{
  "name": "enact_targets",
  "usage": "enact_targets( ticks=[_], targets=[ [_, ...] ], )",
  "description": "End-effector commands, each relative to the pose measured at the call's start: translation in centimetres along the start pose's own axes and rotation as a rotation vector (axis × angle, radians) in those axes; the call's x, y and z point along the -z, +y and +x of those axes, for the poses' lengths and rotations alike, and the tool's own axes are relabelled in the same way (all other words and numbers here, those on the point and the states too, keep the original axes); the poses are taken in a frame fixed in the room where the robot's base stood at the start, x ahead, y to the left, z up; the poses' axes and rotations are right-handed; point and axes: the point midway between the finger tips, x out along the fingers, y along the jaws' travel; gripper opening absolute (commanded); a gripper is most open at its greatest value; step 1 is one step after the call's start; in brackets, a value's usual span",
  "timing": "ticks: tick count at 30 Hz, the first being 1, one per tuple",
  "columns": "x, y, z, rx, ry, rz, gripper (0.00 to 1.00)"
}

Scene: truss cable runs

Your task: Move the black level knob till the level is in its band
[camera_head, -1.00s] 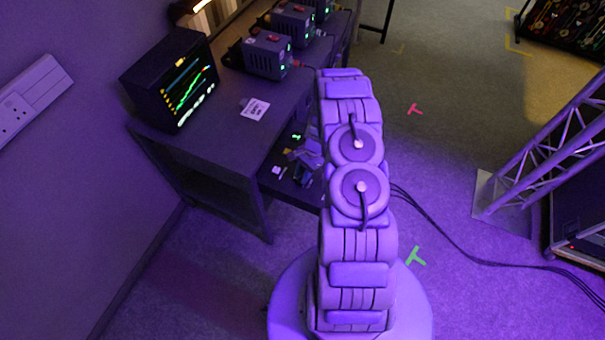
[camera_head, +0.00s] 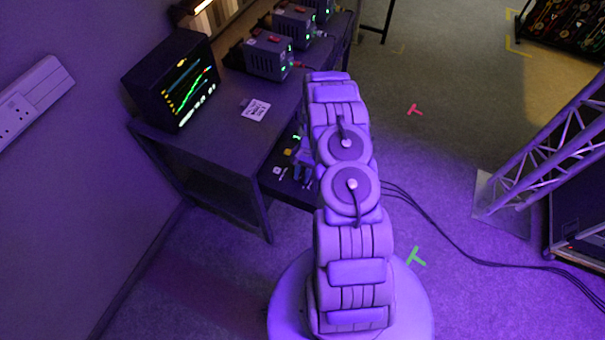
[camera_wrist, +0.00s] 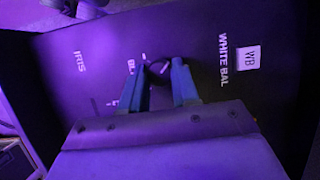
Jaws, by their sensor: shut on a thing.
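The black level knob (camera_wrist: 158,68) shows in the wrist view on a dark panel, between the fingertips of my gripper (camera_wrist: 160,76). My gripper is shut on it. Part of the label beside it, starting "BL", is hidden by the left finger. In the head view the monitor (camera_head: 183,82) on the desk shows a green trace with yellow and orange marks on a dark screen. The trace is too small to read against a band. The gripper in the head view is mostly hidden behind my arm, near the lower shelf.
The panel (camera_wrist: 205,85) also carries "IRIS" and "WHITE BAL" labels and a lit WB button (camera_wrist: 248,57). The desk (camera_head: 235,125) holds a white card (camera_head: 255,110) and several grey boxes. Cables run across the floor, and a truss (camera_head: 535,150) stands at right.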

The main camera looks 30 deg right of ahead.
Motion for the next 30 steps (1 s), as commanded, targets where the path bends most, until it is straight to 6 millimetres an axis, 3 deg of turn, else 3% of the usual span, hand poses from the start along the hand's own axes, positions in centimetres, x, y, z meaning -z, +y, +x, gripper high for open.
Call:
enact_targets(
  ticks=[12, 28, 29, 30],
  targets=[
    [0.04, -0.08, -0.05, -0.078, 0.001, -0.188, 0.00],
    [0.01, -0.04, -0.04, -0.089, 0.000, -0.214, 0.00],
    [0.01, -0.03, -0.04, -0.089, 0.000, -0.214, 0.31],
    [0.01, -0.03, -0.04, -0.089, 0.000, -0.214, 0.35]
  ],
)
